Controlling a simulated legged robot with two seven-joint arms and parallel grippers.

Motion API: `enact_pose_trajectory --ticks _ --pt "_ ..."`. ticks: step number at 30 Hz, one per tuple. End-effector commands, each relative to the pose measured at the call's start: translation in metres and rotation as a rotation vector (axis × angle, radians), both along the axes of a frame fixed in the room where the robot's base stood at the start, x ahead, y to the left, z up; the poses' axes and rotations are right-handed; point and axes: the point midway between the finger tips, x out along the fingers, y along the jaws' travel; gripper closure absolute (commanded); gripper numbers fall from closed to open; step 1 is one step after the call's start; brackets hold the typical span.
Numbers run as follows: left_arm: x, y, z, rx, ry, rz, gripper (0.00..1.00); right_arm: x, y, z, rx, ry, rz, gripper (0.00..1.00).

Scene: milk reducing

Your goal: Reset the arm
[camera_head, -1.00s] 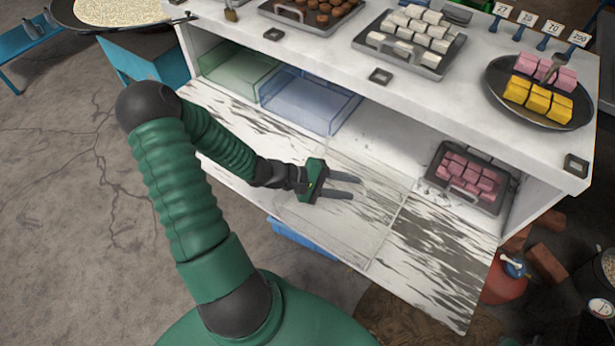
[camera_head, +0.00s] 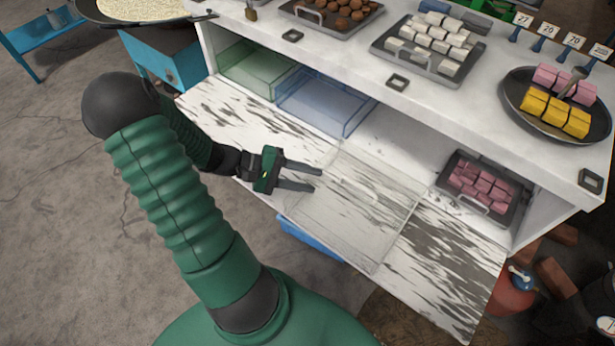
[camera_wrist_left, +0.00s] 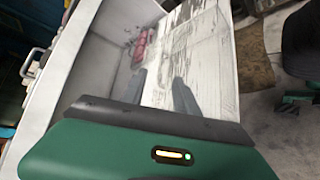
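My left gripper (camera_head: 302,180) is above the lowered white-and-grey counter flap, in front of the lower shelf. Its two dark fingers are apart with nothing between them, pointing right. In the left wrist view the fingers (camera_wrist_left: 160,92) are also spread and empty above the flap. My left arm comes up from the bottom of the head view and bends at the elbow on the left. A clear transparent bin (camera_head: 350,240) lies on the flap just right of the fingers, apart from them. My right gripper does not show.
On the lower shelf are a green clear bin (camera_head: 255,72), a blue clear bin (camera_head: 325,108) and a tray of pink cubes (camera_head: 478,190). The upper counter (camera_head: 300,60) holds trays of brown balls and white cubes (camera_head: 430,42), and a pan (camera_head: 510,104) with pink and yellow blocks.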

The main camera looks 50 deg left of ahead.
Motion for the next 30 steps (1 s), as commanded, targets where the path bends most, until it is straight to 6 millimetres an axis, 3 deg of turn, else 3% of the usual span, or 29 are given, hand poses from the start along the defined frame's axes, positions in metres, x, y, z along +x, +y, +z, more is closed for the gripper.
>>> enact_pose_trajectory --ticks 7,11,15,19,24,30 --pt "0.001 -0.005 -0.001 0.005 0.012 -0.017 0.64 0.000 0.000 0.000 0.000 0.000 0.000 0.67" --pt "0.000 -0.044 -0.016 0.079 0.136 -0.184 0.64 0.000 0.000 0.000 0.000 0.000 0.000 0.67" --pt "-0.018 -0.098 -0.040 0.319 0.350 -0.490 0.64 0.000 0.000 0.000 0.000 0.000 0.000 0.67" --pt "-0.028 -0.120 -0.048 0.632 0.446 -0.724 0.64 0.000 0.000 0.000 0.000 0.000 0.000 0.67" --pt "-0.011 -0.143 -0.035 1.053 0.355 -0.932 0.64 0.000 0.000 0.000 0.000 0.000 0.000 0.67" --pt "0.015 -0.178 -0.012 1.311 0.147 -1.023 0.64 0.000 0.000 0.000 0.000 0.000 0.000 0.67"
